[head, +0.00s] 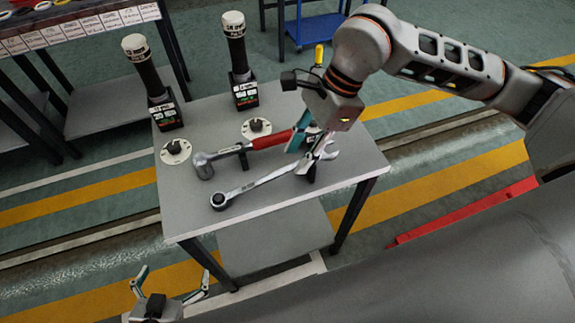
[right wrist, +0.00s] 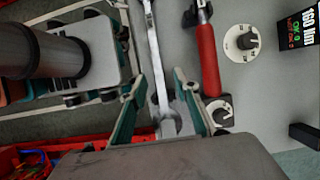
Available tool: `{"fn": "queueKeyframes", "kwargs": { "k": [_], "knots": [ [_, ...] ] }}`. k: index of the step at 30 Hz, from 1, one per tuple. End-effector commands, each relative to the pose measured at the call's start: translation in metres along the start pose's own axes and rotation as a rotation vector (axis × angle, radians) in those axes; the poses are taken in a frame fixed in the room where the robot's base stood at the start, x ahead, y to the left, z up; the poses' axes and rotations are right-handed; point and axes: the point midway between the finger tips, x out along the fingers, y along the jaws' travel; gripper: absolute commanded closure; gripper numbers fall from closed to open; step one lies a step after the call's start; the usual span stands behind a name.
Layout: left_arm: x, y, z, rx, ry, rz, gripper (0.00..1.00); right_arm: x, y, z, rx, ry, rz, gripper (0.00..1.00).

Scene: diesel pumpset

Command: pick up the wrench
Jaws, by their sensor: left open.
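The wrench (head: 258,184) is a long silver tool on the grey table, with a round ring end at the left and an open-jaw end at the right. My right gripper (head: 309,160) is over its open-jaw end. In the right wrist view the wrench (right wrist: 157,62) runs between the two teal fingers of my right gripper (right wrist: 158,103), which stand apart with gaps beside the wrench. The fingers partly hide the wrench in the head view. My left gripper (head: 170,283) is open and empty at the bottom left, away from the table.
Two black torque tools (head: 237,47) (head: 146,66) with displays stand at the back, with round white discs (head: 176,151) in front. The table's front left (head: 185,220) is clear.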

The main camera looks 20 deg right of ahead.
Motion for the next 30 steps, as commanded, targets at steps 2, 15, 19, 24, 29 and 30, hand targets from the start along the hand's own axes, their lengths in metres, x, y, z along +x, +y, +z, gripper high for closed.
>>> {"fn": "queueKeyframes", "kwargs": {
  "k": [2, 15, 19, 24, 29, 30],
  "knots": [
    [0.000, 0.000, 0.001, 0.001, -0.002, 0.000, 0.00, 0.009, 0.002, 0.003, -0.001, -0.002, 0.004, 0.69],
    [0.001, 0.001, 0.005, 0.001, -0.009, 0.002, 0.00, 0.050, 0.003, 0.007, 0.000, -0.002, 0.002, 0.69],
    [0.000, 0.001, 0.005, 0.001, -0.008, 0.002, 0.00, 0.050, 0.003, 0.007, 0.000, -0.002, 0.001, 0.69],
    [0.000, 0.001, 0.003, 0.001, -0.005, 0.002, 0.00, 0.050, 0.003, 0.007, 0.000, -0.002, 0.001, 1.00],
    [0.000, 0.001, 0.001, 0.001, -0.002, 0.001, 0.00, 0.049, 0.002, 0.007, 0.000, -0.003, 0.001, 1.00],
    [0.000, 0.001, 0.001, 0.001, -0.002, 0.001, 0.00, 0.049, 0.002, 0.007, 0.000, -0.003, 0.001, 1.00]
  ]
}}
